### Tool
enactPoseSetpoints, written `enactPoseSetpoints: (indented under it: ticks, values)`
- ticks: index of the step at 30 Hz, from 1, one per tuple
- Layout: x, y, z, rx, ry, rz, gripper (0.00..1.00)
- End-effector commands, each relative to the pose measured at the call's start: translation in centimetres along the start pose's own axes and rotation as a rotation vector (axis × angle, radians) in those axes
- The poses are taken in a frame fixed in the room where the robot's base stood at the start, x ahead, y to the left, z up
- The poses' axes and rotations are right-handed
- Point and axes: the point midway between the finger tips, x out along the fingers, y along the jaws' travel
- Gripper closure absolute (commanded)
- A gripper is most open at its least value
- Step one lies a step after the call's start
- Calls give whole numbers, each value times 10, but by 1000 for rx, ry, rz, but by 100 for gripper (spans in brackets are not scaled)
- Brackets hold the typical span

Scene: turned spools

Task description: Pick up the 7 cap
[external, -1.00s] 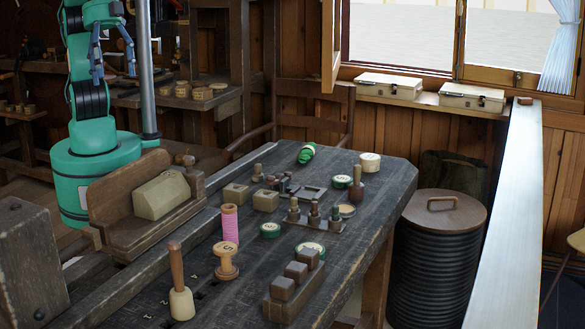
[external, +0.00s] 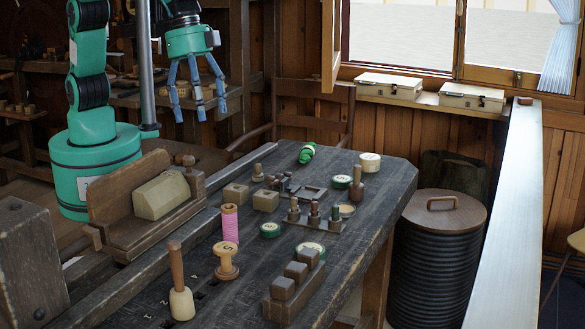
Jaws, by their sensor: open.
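Several round caps with pale tops lie on the dark workbench (external: 190,270). One green-rimmed cap (external: 270,230) is near the middle, another (external: 310,249) lies behind the dark stepped block, and a third (external: 342,182) is farther back. A cream cap (external: 370,161) stands at the back right, and a flatter pale disc (external: 346,211) lies near the small stamps. The marks on them are too small to tell which is the 7 cap. My gripper (external: 200,112) is open and empty, fingers pointing down, in the air to the left of and above the bench, apart from all caps.
A pink-thread spool (external: 230,224), a spool marked 5 (external: 227,262) and a wooden mallet (external: 180,285) stand on the front left. A stepped block (external: 295,285) is at the front. A wooden holder (external: 145,205) stands by my base.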

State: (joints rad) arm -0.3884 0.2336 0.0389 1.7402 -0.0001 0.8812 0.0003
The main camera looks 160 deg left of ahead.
Motion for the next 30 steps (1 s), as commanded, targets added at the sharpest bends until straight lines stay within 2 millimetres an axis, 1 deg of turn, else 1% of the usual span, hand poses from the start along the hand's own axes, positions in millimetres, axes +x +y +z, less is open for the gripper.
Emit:
enactPoseSetpoints:
  ticks: [1, 5, 6, 11, 15, 21, 24, 27, 30]
  values:
    - [12, -10, -10, -12, -10, -3, 20]
    - [40, -32, -32, -40, -28, -10, 20]
    - [49, -39, -38, -48, -34, -11, 20]
    - [88, -69, -60, -83, -56, -18, 20]
    - [123, -97, -76, -113, -76, -24, 20]
    - [175, -138, -91, -156, -102, -31, 20]
    - [197, -155, -96, -173, -113, -33, 20]
    - [214, -168, -98, -186, -120, -35, 20]
    - [224, -176, -100, -194, -124, -36, 20]
